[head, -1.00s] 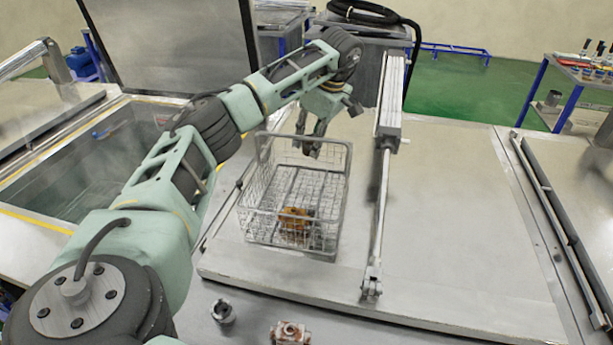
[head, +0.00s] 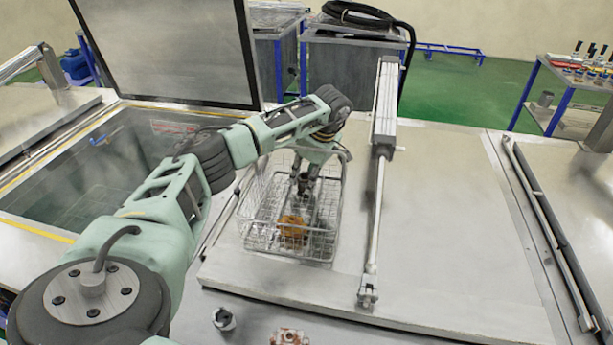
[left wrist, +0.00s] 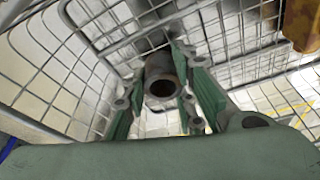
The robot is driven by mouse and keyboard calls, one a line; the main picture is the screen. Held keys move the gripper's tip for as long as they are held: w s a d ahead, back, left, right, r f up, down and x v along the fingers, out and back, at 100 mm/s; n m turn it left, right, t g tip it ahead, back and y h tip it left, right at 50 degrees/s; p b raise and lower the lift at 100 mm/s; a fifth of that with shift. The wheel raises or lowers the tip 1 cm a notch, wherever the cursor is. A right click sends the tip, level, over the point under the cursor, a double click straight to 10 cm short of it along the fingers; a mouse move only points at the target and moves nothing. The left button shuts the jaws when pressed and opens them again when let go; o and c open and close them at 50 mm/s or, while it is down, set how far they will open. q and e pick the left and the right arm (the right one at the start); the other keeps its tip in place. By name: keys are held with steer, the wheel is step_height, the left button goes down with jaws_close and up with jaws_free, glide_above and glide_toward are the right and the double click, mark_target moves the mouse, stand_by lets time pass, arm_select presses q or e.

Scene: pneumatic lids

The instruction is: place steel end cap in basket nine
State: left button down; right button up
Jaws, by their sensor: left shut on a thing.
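The wire basket (head: 335,215) stands on the closed metal lid, its handle raised at the back. My left gripper (head: 303,186) reaches down inside the basket's back half. In the left wrist view, its green fingers (left wrist: 160,95) are shut on a grey, hollow, round metal piece, which looks like the steel end cap (left wrist: 162,85). The piece is inside the wire walls; whether it touches the basket floor is unclear. No number shows on the basket. My right gripper is out of view.
A rusty orange part (head: 292,226) lies in the basket's front half. A small steel fitting (head: 224,319) and a reddish-brown part (head: 289,337) rest on the front surface. A pneumatic cylinder (head: 384,110) stands right of the basket. An open tank (head: 60,195) lies left.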

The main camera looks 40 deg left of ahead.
arm_select(q)
steer(key=c, duration=1.4)
jaws_free()
steer(key=shift+r, duration=0.1)
steer(key=shift+d+r, duration=0.1)
steer(key=shift+r, duration=0.1)
steer(key=b+v, duration=0.3)
steer(key=v, duration=0.8)
steer(key=shift+r+b, duration=0.3)
steer(key=shift+d, duration=0.1)
